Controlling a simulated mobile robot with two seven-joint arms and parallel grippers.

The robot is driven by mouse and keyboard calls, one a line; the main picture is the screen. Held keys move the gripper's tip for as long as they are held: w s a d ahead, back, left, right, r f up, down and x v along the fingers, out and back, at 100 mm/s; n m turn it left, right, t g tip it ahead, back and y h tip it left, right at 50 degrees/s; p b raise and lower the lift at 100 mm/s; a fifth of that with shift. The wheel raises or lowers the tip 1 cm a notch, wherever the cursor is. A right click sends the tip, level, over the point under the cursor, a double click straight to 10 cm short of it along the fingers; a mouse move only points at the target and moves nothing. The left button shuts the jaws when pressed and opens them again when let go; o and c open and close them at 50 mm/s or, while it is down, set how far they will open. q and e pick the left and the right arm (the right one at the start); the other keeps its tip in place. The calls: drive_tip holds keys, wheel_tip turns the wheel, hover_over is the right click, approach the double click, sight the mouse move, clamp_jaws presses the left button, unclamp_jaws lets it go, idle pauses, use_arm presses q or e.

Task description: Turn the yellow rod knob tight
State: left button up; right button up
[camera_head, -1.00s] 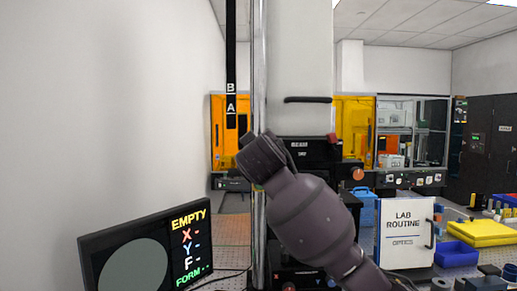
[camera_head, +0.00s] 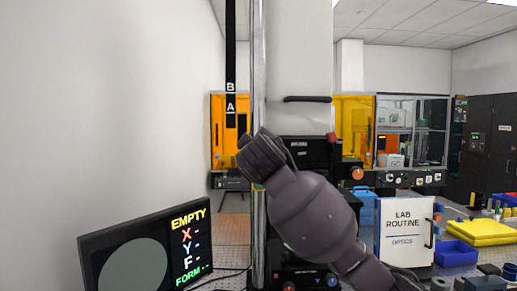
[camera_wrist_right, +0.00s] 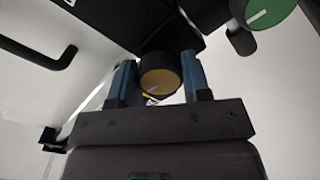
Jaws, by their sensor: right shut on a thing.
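The yellow rod knob (camera_wrist_right: 159,78) has a dark rim and a yellow-orange face with a pale pointer line. It shows in the middle of the right wrist view. My right gripper (camera_wrist_right: 160,80) has its two blue fingers on either side of the knob and is shut on it. In the head view my right arm reaches up to the metal rod (camera_head: 258,80) of the instrument, and its wrist hides the fingers and the knob. My left gripper is in neither view.
A green-faced knob (camera_wrist_right: 268,12) is at the upper right of the wrist view, close to the gripper. A black handle (camera_wrist_right: 38,54) is at the left. In the head view, a screen (camera_head: 145,245) reading EMPTY stands at lower left and a white LAB ROUTINE board (camera_head: 405,230) at right.

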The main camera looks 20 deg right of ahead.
drive_tip(key=o, duration=0.9)
drive_tip(key=b+v, duration=0.2)
drive_tip(key=v, duration=0.8)
drive_tip(key=shift+s+a+b, duration=0.1)
drive_tip(key=shift+s+b, duration=0.2)
drive_tip(key=shift+s, duration=0.1)
drive_tip(key=s+d+f+m+g+y, duration=0.1)
drive_tip(key=s+d+f+g, duration=0.1)
drive_tip(key=f, duration=0.9)
drive_tip(key=s+d+f+g+y, duration=0.1)
drive_tip(key=s+d+f+g, duration=0.1)
drive_tip(key=f, duration=0.9)
drive_tip(key=s+d+f+m+g, duration=0.1)
drive_tip(key=s+d+f+g, duration=0.1)
drive_tip(key=f, duration=0.8)
drive_tip(key=s+d+f+m+g+y, duration=0.1)
drive_tip(key=s+d+f+m+g, duration=0.2)
drive_tip(key=s+f, duration=0.95)
drive_tip(key=s+d+f+m+g+y, duration=0.15)
drive_tip(key=s+f+g, duration=0.35)
drive_tip(key=s+f, duration=0.75)
drive_tip(key=w+f+t, duration=0.1)
drive_tip(key=f+t, duration=0.1)
drive_tip(key=w+f+t, duration=0.1)
drive_tip(key=f+t, duration=0.2)
drive_tip(key=w+f+t, duration=0.1)
drive_tip(key=f+t, duration=0.2)
drive_tip(key=shift+w, duration=0.35)
